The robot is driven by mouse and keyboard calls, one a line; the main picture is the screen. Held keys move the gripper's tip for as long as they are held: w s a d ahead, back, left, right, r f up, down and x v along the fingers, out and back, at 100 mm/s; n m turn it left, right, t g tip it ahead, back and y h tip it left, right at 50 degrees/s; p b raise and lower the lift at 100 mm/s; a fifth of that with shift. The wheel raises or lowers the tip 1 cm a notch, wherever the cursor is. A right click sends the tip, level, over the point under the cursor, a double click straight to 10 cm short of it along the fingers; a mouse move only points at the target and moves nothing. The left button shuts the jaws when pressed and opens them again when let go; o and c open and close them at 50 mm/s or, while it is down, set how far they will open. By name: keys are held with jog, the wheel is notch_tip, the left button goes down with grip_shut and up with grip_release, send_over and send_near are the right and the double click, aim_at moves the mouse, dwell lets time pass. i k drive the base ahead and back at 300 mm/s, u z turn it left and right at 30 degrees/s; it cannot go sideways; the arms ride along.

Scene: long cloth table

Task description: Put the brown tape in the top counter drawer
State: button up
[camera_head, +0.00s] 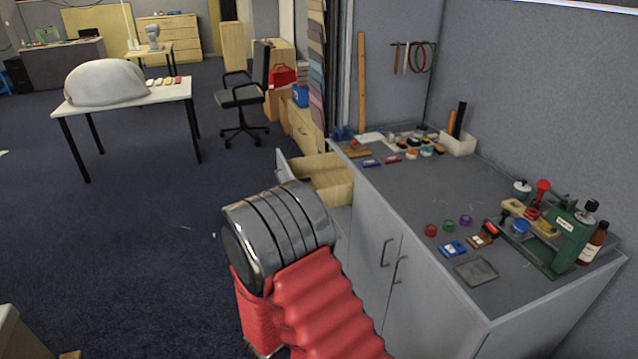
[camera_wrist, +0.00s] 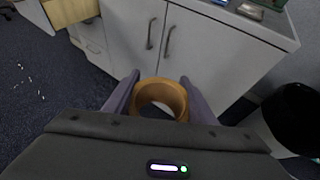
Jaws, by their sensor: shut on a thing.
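The brown tape (camera_wrist: 179,97) is a tan-brown ring in the wrist view. My gripper (camera_wrist: 159,80) is shut on it, with one grey finger on each side of the ring. The tape is held in front of the grey counter's cabinet doors, apart from them. In the head view my arm hides the gripper and the tape. The top counter drawer (camera_head: 338,192), of light wood, stands pulled out at the far end of the counter (camera_head: 415,185). A wooden drawer (camera_wrist: 70,10) also shows at the top left of the wrist view.
The counter top holds a green press (camera_head: 566,238), a brown bottle (camera_head: 593,243), small coloured items and a white bin (camera_head: 458,143). A black bin (camera_wrist: 293,118) stands at right in the wrist view.

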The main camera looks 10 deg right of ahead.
aim_at(322, 181)
jog(key=u, duration=0.2)
jog(key=i, duration=1.8)
jog(key=u, duration=0.25)
